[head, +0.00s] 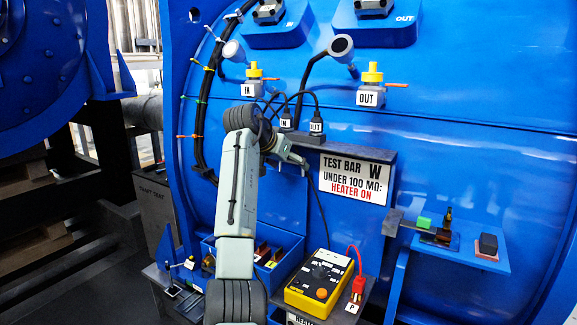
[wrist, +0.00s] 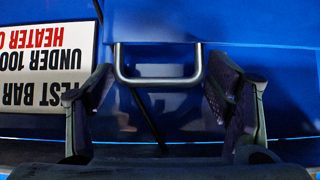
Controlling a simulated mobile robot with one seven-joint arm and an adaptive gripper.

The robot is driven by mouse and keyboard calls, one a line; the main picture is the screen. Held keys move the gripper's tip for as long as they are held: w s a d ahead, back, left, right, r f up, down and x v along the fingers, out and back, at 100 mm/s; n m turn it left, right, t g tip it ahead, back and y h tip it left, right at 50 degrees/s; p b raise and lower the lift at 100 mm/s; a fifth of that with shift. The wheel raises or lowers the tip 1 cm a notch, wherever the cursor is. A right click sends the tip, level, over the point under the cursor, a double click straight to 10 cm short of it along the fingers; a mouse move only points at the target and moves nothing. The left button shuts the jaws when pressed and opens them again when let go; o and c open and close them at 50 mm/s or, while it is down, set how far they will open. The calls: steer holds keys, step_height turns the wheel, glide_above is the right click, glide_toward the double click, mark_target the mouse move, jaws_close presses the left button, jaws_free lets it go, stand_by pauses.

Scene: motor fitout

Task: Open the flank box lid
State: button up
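A grey U-shaped handle (wrist: 157,82) shows in the wrist view against a blue surface, which may be the flank box lid. The lid's edges cannot be made out, nor whether it is shut. My gripper (wrist: 160,88) is open, with one dark finger on each side of the handle and a gap to both. Whether the handle is at fingertip depth or beyond is unclear. In the head view my gripper (head: 297,160) is at the blue housing, left of the test bar sign (head: 352,180) and under the IN/OUT plugs. My arm hides much of this spot.
A yellow tester (head: 319,283) with a red lead stands below. An open blue bin (head: 290,262) with small parts is partly behind my arm. A small blue shelf (head: 470,248) at right carries small parts. Black cables hang near my gripper.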

steer(key=shift+o, duration=1.3)
steer(key=shift+s+r, duration=0.1)
steer(key=shift+s, duration=0.05)
steer(key=shift+o, duration=0.6)
steer(key=shift+f, duration=0.2)
steer(key=v, duration=1.2)
